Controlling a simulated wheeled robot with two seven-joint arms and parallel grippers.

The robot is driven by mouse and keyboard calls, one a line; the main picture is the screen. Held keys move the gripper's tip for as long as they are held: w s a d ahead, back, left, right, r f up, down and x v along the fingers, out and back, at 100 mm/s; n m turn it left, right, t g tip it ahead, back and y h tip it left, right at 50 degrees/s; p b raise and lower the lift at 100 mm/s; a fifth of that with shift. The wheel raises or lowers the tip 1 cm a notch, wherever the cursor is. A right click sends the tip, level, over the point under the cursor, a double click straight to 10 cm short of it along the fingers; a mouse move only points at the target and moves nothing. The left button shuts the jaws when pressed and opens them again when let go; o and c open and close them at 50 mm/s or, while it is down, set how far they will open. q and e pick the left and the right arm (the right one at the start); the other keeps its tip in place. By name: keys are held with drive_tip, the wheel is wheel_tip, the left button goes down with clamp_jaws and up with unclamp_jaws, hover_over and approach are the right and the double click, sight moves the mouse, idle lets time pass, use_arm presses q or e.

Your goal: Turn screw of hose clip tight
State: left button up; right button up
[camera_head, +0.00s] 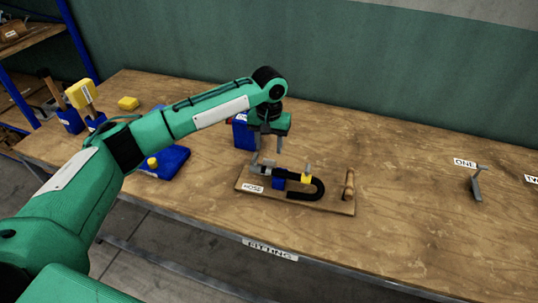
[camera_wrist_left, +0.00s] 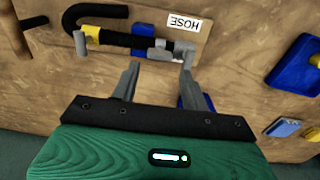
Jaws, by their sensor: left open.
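A black hose (camera_head: 306,192) bent in a hook shape lies on a wooden board (camera_head: 330,205) labelled HOSE. A yellow piece with an upright grey part (camera_head: 306,178) sits around the hose. A blue block (camera_head: 278,183) and a grey fitting (camera_head: 262,168) are at the hose's left end. In the left wrist view the hose (camera_wrist_left: 116,39), the yellow piece (camera_wrist_left: 92,33) and the grey fitting (camera_wrist_left: 185,47) lie beyond the fingertips. My left gripper (camera_head: 267,153) is open and empty, pointing down above the fitting end. Its fingers (camera_wrist_left: 160,64) are apart. I cannot tell whether they touch anything.
A wooden handle (camera_head: 348,185) stands at the board's right end. A blue bin (camera_head: 243,132) is behind my gripper, and a blue tray (camera_head: 170,162) lies to the left. A grey bracket (camera_head: 477,184) stands near the ONE label. The table between board and bracket is clear.

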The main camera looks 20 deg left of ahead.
sight(269, 162)
use_arm(q)
wheel_tip(269, 162, down, 6)
drive_tip(key=shift+r+p, duration=0.1)
drive_tip(key=shift+p, duration=0.35)
drive_tip(key=c, duration=0.7)
